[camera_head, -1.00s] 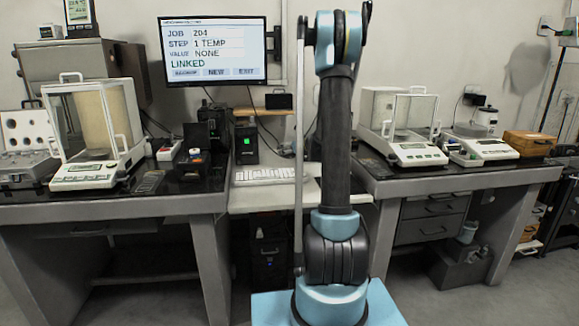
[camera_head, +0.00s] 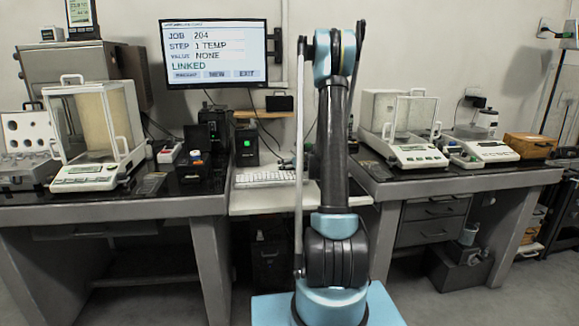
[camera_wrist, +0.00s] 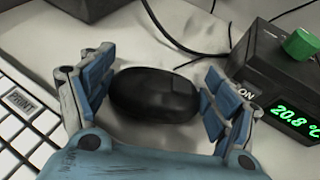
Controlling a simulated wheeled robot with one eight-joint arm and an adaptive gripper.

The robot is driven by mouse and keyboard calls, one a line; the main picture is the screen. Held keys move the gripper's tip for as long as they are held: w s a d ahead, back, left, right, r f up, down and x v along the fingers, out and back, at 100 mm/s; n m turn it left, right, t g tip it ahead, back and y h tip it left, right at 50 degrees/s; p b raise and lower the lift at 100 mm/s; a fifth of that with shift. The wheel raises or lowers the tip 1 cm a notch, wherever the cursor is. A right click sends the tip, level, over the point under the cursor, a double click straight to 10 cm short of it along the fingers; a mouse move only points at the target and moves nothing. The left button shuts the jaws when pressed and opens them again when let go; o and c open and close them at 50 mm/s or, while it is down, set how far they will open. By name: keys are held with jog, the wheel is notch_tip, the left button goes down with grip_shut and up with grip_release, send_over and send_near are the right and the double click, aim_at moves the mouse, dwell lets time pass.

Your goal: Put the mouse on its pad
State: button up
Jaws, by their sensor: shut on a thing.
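The mouse (camera_wrist: 155,94) is black and rounded, and lies between the fingers of my gripper (camera_wrist: 158,80) in the wrist view. The blue-padded fingers close on it from the left and right. Pale tabletop (camera_wrist: 135,142) shows around the mouse; I cannot tell whether it touches that surface. In the head view my own arm hides the gripper and the mouse. I cannot make out a distinct mouse pad in either view.
A white keyboard (camera_wrist: 25,115) is close on the left in the wrist view. A dark temperature box (camera_wrist: 275,85) with a green knob stands close on the right. A cable (camera_wrist: 165,35) runs behind the mouse. Balances (camera_head: 412,150) stand on the side tables.

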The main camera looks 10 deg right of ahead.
jog(key=o, duration=1.1)
